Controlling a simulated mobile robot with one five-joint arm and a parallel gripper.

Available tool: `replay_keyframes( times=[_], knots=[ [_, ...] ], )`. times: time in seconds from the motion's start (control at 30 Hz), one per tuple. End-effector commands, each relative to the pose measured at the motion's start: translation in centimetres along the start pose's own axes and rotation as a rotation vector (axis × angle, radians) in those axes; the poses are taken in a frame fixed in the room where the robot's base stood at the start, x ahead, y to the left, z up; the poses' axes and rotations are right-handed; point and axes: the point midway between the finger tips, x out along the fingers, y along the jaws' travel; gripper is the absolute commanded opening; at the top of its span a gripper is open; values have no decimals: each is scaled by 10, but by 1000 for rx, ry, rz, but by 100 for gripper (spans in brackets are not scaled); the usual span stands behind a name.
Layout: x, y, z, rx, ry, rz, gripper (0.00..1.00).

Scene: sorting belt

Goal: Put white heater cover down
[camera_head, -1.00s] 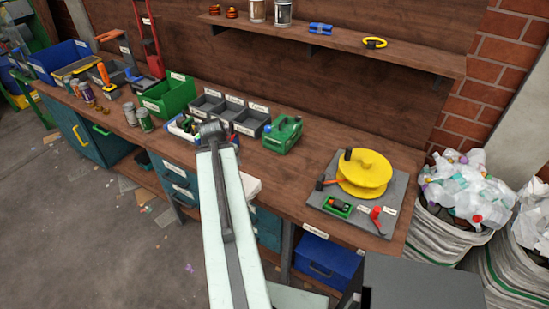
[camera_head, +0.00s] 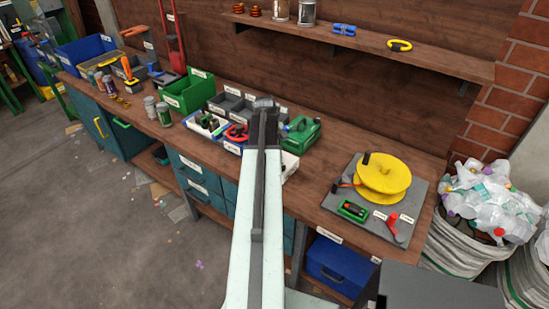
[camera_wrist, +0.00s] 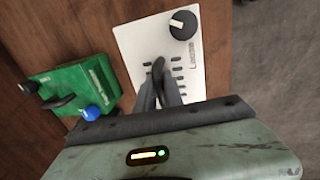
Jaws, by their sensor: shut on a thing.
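The white heater cover (camera_wrist: 140,45) is a flat white panel with a dark round knob, black slots and printed text. In the wrist view it lies beyond my gripper (camera_wrist: 160,88), whose dark fingers are shut on a black part at its middle. In the head view only a white edge of the cover (camera_head: 290,164) shows to the right of my arm, at the bench's front edge. My arm hides the rest and the fingers there. I cannot tell whether the cover touches the bench top.
A green toolbox-like case (camera_head: 299,133) with a blue knob stands close to the cover. Grey bins (camera_head: 222,101) and a blue-white tray with small parts (camera_head: 234,147) are left of my arm. A grey board (camera_head: 345,188) with a yellow reel lies right. Bare bench (camera_head: 322,165) lies between.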

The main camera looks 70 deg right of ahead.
Motion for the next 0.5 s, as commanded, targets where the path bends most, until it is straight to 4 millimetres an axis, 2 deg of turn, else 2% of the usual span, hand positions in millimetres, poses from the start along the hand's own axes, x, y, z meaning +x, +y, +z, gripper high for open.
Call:
replay_keyframes(
  times=[0.03, 0.1, 0.5],
  knots=[
    [22, -6, 0, -1, 0, -1, 0],
    [32, -8, 0, 0, 0, -1, 0],
    [34, -9, 1, 1, 0, -1, 0]
  ],
)
